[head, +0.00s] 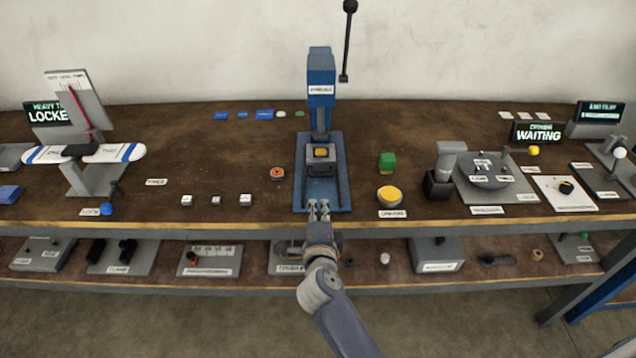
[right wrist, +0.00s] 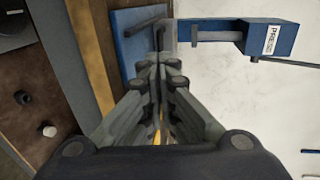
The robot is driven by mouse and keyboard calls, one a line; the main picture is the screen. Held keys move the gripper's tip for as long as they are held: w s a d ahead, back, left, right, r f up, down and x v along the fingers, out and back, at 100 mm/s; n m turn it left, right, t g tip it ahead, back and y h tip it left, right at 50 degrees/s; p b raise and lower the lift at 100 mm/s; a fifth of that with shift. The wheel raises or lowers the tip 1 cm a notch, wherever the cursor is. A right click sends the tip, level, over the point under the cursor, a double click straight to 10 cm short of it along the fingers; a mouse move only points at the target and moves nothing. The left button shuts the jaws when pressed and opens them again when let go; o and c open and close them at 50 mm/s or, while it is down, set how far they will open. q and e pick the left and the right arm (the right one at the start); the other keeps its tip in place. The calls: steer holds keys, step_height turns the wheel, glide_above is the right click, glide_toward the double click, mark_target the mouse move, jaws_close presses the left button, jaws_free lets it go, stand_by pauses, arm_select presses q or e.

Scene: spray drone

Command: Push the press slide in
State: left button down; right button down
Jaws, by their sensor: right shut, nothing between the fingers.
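The blue press (head: 321,75) stands at the middle of the bench, with a long black-knobbed lever rising at its upper right. Its blue base (head: 342,205) reaches to the bench's front edge. The grey press slide (head: 321,155) carries a yellow-orange piece and sits under the ram, with a dark handle bar in front. My right gripper (head: 319,207) is shut and empty at the front end of the base, just short of the handle. In the right wrist view, the fingers (right wrist: 160,62) cover part of the slide; contact cannot be told. My left gripper is not in view.
A lower shelf (head: 350,279) with fixtures runs below the bench top.

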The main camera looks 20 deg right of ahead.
mark_target(318, 177)
steer(key=b+x, duration=0.1)
steer(key=x, duration=1)
steer(key=shift+w, duration=0.1)
steer(key=shift+r+x, duration=0.2)
steer(key=shift+x, duration=0.8)
steer(key=shift+r+x, duration=0.15)
steer(key=shift+x, duration=0.8)
steer(key=shift+r, duration=0.2)
